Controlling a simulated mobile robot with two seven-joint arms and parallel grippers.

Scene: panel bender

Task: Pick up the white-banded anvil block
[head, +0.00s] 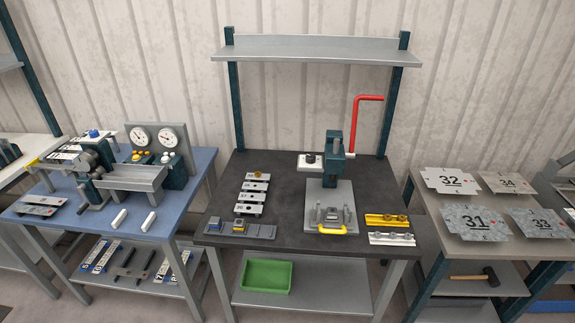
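Neither of my grippers is in view. A row of small grey blocks (240,227) lies at the front left of the dark central bench. Blue and yellow marks show on some of them. They are too small for me to tell which one, if any, has a white band. A bench press (333,150) with a red crank handle (354,125) stands behind a grey base plate. A grey fixture (331,214) with a yellow front handle sits on the bench before the press.
Several pale strips (251,197) lie left of the press, and yellow and silver rails (388,220) lie right of it. A green bin (266,276) stands on the lower shelf. A blue bench (180,215) with gauges is at left; a bench with numbered plates (452,181) is at right.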

